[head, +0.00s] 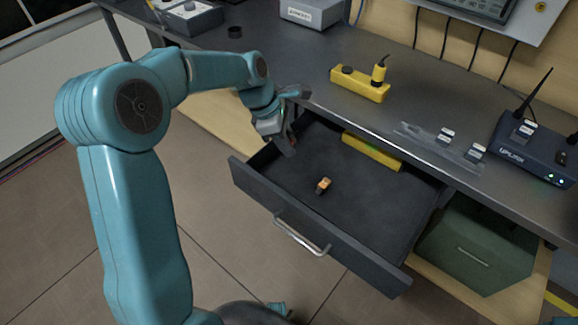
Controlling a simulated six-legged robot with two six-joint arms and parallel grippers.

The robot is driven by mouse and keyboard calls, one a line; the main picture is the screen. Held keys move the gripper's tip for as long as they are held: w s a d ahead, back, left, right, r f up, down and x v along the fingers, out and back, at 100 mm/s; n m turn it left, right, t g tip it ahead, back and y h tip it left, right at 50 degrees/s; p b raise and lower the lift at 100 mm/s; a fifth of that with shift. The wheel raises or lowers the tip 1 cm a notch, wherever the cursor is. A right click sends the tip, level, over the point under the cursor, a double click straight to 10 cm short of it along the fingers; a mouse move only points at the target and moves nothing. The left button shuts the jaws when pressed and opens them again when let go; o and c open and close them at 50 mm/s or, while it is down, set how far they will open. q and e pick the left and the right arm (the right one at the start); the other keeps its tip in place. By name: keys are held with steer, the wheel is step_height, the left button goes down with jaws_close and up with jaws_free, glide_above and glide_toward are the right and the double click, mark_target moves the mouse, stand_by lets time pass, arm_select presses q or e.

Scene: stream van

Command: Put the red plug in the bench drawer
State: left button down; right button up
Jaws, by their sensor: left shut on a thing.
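My left gripper (287,138) hangs over the back left of the open bench drawer (263,194), with its fingers pointing down. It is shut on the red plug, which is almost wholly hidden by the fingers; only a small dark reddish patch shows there. The drawer is pulled out from under the bench, its metal handle (301,236) at the front. A small orange and black thing (323,186) lies on the drawer floor near the middle. A yellow bar-shaped thing (372,151) lies along the back of the drawer.
On the grey bench top (330,55) stand a yellow socket block (360,86) with a yellow plug in it, a clear strip with small labelled pieces (440,145), and a dark router (535,150). A green box (475,245) sits below right. The drawer's right half is mostly clear.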

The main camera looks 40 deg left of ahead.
arm_select(q)
step_height(320, 180, down, 8)
steer(key=shift+f+b, duration=0.1)
steer(key=shift+b, duration=0.6)
steer(key=shift+f, duration=0.1)
steer(key=c, duration=0.9)
jaws_free()
steer(key=shift+w, duration=0.1)
steer(key=p+v, duration=0.2)
steer(key=v, duration=1)
